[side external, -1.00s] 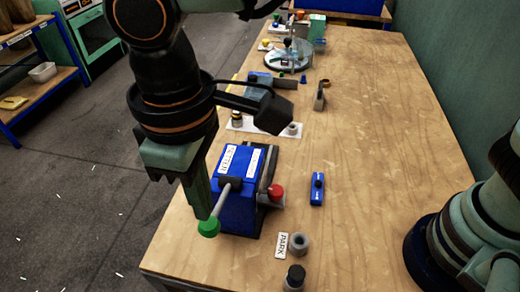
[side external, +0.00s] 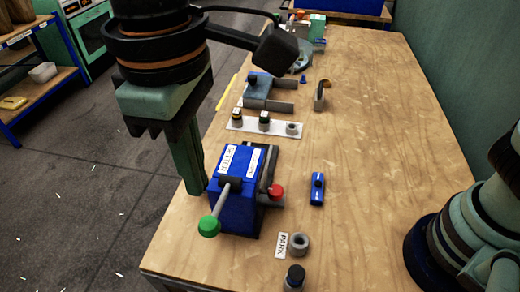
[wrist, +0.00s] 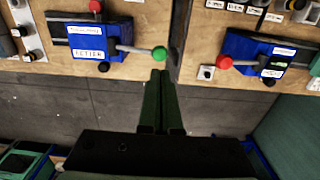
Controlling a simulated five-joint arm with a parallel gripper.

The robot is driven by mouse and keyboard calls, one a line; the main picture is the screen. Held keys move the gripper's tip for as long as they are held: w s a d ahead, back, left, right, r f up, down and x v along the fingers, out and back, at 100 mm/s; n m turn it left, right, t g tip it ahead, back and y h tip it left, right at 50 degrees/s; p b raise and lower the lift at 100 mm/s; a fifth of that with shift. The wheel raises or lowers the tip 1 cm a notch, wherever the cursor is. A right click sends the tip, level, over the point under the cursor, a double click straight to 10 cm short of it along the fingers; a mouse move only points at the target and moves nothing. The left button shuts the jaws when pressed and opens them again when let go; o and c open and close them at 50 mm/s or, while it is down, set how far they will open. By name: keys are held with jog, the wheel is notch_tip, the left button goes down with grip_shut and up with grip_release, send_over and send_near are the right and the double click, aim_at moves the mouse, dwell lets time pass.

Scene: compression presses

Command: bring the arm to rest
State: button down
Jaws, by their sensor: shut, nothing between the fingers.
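My gripper (side external: 197,188) hangs with its long green fingers together and empty, just left of a blue press (side external: 235,205) at the table's left edge. The press's grey lever ends in a green knob (side external: 208,227), below and apart from the fingertips in the side view. A red knob (side external: 276,192) is on its right side. In the wrist view my fingertips (wrist: 160,74) are side by side, close below a green knob (wrist: 160,53) in the picture. A blue press (wrist: 98,42) lies left of them there.
A white plate with several pegs (side external: 250,125) lies behind the press. A small blue block (side external: 317,190), a PARK label (side external: 282,245) and a grey ring (side external: 300,244) lie to its right. A second press (wrist: 270,58) shows right in the wrist view. The table's right middle is clear.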

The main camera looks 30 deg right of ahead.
jog(key=w+d+r+m+t+y, duration=0.15)
jog(key=w+d, duration=0.25)
jog(key=d, duration=0.5)
jog(key=w+d+r+m+t, duration=0.1)
jog(key=w+d+m, duration=0.25)
jog(key=d, duration=0.55)
jog(key=s+d+f+m+t, duration=0.1)
jog(key=d+f+m, duration=0.1)
jog(key=d, duration=0.7)
jog(key=s+d+f+m+t+h, duration=0.1)
jog(key=d+f+m+t, duration=0.1)
jog(key=d, duration=0.8)
jog(key=shift+s+d+f, duration=0.15)
jog(key=shift+d+f, duration=0.15)
